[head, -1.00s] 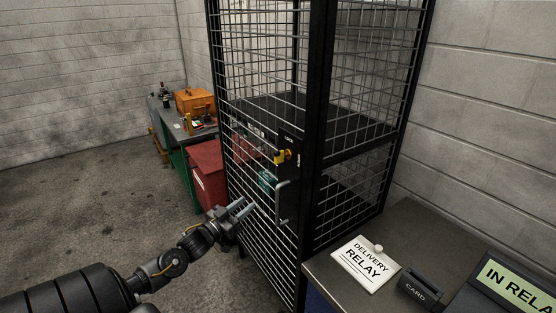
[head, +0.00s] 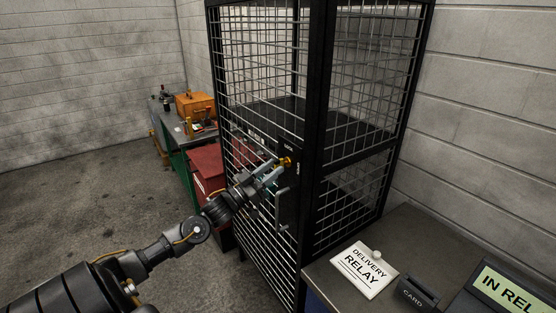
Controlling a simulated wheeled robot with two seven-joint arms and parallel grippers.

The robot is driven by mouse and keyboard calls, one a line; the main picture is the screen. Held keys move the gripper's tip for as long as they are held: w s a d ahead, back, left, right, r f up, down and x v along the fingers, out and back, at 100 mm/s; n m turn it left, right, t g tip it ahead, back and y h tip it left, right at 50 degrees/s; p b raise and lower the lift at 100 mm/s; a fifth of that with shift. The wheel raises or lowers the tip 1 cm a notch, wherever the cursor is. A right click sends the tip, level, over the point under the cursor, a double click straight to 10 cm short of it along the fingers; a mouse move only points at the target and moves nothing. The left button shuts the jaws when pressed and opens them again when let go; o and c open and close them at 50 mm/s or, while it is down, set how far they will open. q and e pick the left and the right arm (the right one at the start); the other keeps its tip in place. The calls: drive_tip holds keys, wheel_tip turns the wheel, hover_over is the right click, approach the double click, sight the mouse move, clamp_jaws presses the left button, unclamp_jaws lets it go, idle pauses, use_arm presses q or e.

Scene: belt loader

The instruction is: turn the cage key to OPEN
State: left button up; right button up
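The cage (head: 313,215) is a tall black frame with wire mesh, and its door is shut. The yellow cage key (head: 286,161) sits in the dark lock plate on the door, below a small label. My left gripper (head: 276,172) is raised to the key, its fingers pointing at it and partly covering it. The fingers look apart, with the key near their tips; I cannot tell if they touch it. The grey door handle (head: 282,208) is just below the gripper. My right gripper is not in view.
A counter (head: 330,271) at lower right holds a "DELIVERY RELAY" sign (head: 364,272), a card box (head: 415,294) and an "IN RELAY" panel (head: 510,292). A red bin (head: 205,168) and a bench with an orange toolbox (head: 195,104) stand left of the cage. The floor at left is clear.

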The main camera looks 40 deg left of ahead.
sight(279, 164)
use_arm(q)
drive_tip(key=shift+p+x, duration=0.35)
drive_tip(key=shift+x, duration=1.2)
clamp_jaws()
